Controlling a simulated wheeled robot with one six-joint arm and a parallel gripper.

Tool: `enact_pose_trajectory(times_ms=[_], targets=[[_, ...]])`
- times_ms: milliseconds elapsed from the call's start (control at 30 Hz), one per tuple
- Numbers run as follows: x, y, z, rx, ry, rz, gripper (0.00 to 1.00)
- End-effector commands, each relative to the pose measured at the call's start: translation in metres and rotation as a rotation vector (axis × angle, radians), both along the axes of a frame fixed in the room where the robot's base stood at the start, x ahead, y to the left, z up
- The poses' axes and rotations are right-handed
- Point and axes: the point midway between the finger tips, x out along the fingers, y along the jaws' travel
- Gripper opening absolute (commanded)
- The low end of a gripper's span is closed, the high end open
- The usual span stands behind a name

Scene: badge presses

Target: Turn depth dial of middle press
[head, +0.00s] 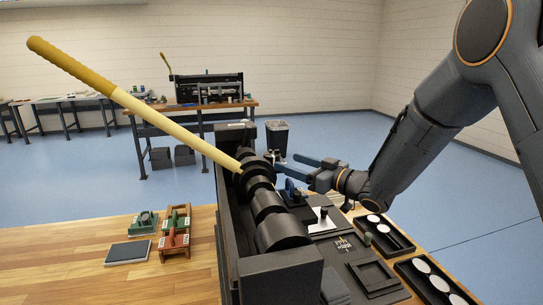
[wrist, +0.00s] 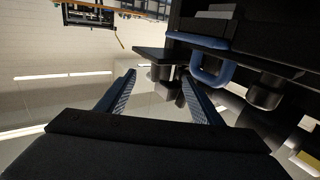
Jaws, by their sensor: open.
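A black press (head: 232,215) with a long yellow lever (head: 130,103) and several thick black discs (head: 268,205) along its shaft stands on the wooden bench in front of me. My gripper (head: 299,165) is open and empty at the far right side of this press, close to a blue loop handle (head: 290,189). In the wrist view my gripper (wrist: 158,76) has its fingers spread toward a dark blocky part, with the blue loop handle (wrist: 212,72) just right of them. A black round knob (wrist: 266,95) shows farther right. I cannot tell which part is the depth dial.
Black trays (head: 385,236) with white discs lie right of the press. Green and red holders (head: 175,243) and a dark pad (head: 128,252) lie on the left. Another press (head: 208,88) stands on a far bench. A black bin (head: 278,137) stands behind my gripper.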

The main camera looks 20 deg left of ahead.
Motion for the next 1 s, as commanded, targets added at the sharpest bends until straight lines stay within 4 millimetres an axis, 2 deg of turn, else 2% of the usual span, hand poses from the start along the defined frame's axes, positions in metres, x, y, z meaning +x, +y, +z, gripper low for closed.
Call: enact_pose_trajectory(times_ms=[167, 400, 600, 1000], targets=[[-0.003, 0.017, 0.002, 0.016, -0.003, 0.031, 0.6], [0.007, 0.052, 0.003, 0.016, -0.003, 0.029, 0.6], [0.015, 0.073, 0.003, 0.014, -0.004, 0.027, 0.6], [0.017, 0.08, 0.001, 0.015, -0.003, 0.025, 0.58]])
